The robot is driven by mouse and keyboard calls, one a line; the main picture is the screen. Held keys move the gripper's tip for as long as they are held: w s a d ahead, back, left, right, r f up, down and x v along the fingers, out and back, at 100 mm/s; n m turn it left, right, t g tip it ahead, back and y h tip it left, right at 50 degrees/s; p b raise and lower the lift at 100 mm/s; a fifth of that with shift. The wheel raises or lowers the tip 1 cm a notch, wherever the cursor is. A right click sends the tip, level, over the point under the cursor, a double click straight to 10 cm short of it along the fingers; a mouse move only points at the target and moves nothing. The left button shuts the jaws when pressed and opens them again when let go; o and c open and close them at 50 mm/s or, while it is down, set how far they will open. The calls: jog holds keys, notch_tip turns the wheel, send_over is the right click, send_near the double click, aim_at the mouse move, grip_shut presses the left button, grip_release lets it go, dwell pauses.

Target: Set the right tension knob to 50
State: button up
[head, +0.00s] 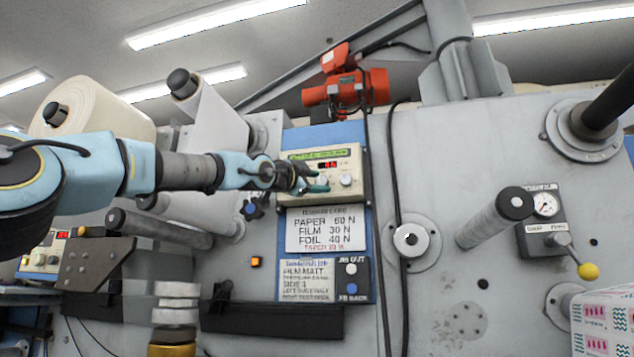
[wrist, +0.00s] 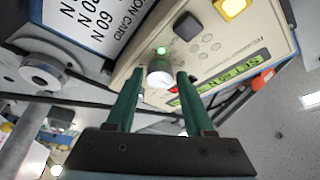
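The cream tension control box (head: 355,160) sits on a blue panel, with a red digital display (head: 328,165) too small to read surely. A round pale knob (head: 346,180) shows on its right side. My gripper (head: 312,182) is at the box's face, covering its left and middle part. In the wrist view, my two green fingers (wrist: 161,78) are spread apart, with a pale round knob (wrist: 160,72) between their tips. A gap seems to remain on both sides; contact cannot be told. The knob's pointer is not readable.
Below the box is a tension card (head: 325,230) reading paper 60 N, film 30 N, foil 40 N. A second control box (head: 45,255) is at lower left. Dark and yellow buttons (wrist: 232,8) are near the knob. A black cable (head: 397,200) hangs right of the panel.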

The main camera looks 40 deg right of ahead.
grip_shut()
jog(key=n+b, duration=0.1)
jog(key=n+t+b, duration=0.1)
jog(key=n+b, duration=0.2)
jog(key=b, duration=0.1)
jog(key=shift+s+d+f+n+t+h, duration=0.1)
jog(key=shift+s+f+n+t+h, duration=0.1)
jog(key=shift+f+n+t+h, duration=0.15)
jog(key=shift+w+n+t+b, duration=0.1)
jog(key=shift+n+t+b, duration=0.25)
jog(key=shift+n+b, duration=0.3)
jog(key=shift+r+n, duration=0.15)
jog(key=shift+n, duration=0.15)
jog(key=shift+o, duration=1.9)
grip_release()
